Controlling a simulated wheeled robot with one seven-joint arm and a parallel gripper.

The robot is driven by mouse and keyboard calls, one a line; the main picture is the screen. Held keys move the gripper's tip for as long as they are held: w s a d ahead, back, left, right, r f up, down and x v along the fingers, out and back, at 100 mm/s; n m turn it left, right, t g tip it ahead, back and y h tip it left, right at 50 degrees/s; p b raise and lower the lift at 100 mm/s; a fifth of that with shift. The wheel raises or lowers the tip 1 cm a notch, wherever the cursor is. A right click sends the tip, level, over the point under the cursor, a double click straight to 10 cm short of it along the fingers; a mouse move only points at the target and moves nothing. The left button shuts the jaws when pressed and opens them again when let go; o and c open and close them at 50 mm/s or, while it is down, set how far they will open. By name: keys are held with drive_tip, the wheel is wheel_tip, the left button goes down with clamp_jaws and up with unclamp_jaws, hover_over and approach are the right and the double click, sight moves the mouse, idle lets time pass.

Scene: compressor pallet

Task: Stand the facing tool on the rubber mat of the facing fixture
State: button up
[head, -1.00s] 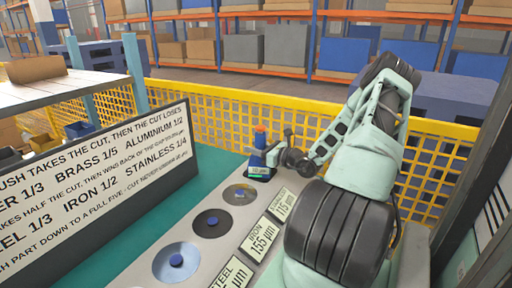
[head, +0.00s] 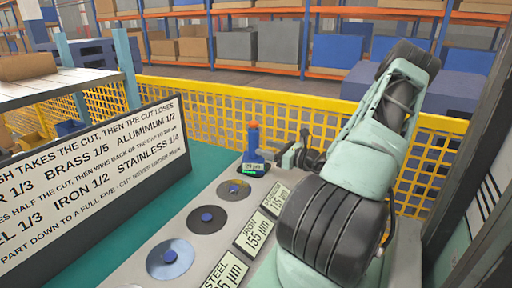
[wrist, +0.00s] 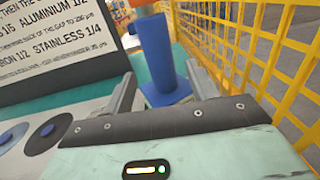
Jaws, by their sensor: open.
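The facing tool (head: 253,147), a blue post with an orange top and a blue base with a small lit display, stands upright at the far end of the grey bench. In the wrist view its blue post (wrist: 155,55) and square base (wrist: 168,98) show beyond and between my fingers. My gripper (head: 283,157) is open just right of the post in the head view. I cannot tell whether a finger touches it. The rubber mat cannot be made out under the base.
Discs lie in a row: one brownish (head: 234,190), one dark (head: 207,219), one silver (head: 170,258). Label plates, one reading iron (head: 254,233), lie beside them. A large sign (head: 95,180) stands at left. A yellow mesh fence (head: 225,107) runs close behind the tool.

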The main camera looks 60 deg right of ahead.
drive_tip(key=shift+s, duration=2)
drive_tip(key=w+a+r+n+g+y, duration=0.1)
drive_tip(key=w+a+n+g+y, duration=0.3)
drive_tip(key=a, duration=0.5)
drive_tip(key=w+a+r+n+g+y, duration=0.2)
drive_tip(key=w+a+n+y, duration=0.45)
drive_tip(key=a, duration=0.35)
drive_tip(key=s+a+n+g+y, duration=0.1)
drive_tip(key=s+a+n+g, duration=0.1)
drive_tip(key=a+n+g, duration=1)
drive_tip(key=s+a+r+n+h, duration=0.2)
drive_tip(key=s+a+n+h, duration=0.3)
drive_tip(key=s+a+n, duration=0.4)
drive_tip(key=s+a+r+n+h, duration=0.3)
drive_tip(key=s+a+n+h, duration=0.3)
drive_tip(key=a+n, duration=0.6)
drive_tip(key=s+a, duration=0.2)
drive_tip(key=a, duration=0.1)
drive_tip(key=shift+s+a, duration=0.35)
drive_tip(key=shift+s, duration=0.05)
